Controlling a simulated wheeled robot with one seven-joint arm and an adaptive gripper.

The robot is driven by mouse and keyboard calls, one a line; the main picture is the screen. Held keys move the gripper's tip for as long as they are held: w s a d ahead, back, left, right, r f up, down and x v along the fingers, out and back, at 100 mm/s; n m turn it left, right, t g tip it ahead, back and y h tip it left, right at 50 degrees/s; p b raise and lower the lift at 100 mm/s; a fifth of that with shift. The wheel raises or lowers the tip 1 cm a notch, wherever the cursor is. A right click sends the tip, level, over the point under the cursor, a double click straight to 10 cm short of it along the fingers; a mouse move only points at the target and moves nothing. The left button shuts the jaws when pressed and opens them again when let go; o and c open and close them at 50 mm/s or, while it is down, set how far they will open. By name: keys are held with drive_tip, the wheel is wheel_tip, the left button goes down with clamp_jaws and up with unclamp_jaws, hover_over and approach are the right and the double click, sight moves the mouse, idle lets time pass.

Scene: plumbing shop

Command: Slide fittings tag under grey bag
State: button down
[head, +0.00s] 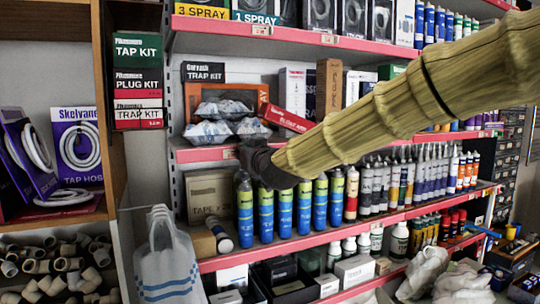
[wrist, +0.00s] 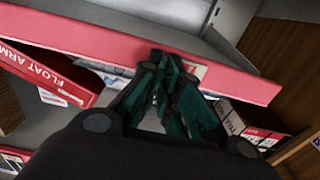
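Several grey-and-white bags (head: 217,119) lie piled on the middle shelf in the head view. A small pale tag (head: 230,154) sits on that shelf's red front edge. In the wrist view a pale tag (wrist: 197,70) shows on a red shelf edge, partly behind my fingers; its print is unreadable, so I cannot tell if it is the fittings tag. My gripper (head: 256,152) is at the shelf front, just below and right of the bags. In the wrist view my gripper (wrist: 168,65) has its fingertips together, with nothing visible between them.
A tilted red float arm box (head: 288,120) lies right of the bags; it also shows in the wrist view (wrist: 45,72). Blue-and-green tubes (head: 285,214) stand close under my gripper. A tall brown box (head: 329,88) stands further right. A white carrier bag (head: 168,265) hangs below left.

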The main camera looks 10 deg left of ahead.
sight(224, 151)
drive_tip(key=shift+s+a, duration=0.8)
drive_tip(key=shift+a, duration=0.2)
drive_tip(key=shift+s+a, duration=0.75)
drive_tip(key=shift+a, duration=0.25)
drive_tip(key=c, duration=1.6)
unclamp_jaws()
drive_tip(key=shift+c, duration=0.2)
drive_tip(key=v, duration=1.2)
drive_tip(key=shift+d, duration=0.1)
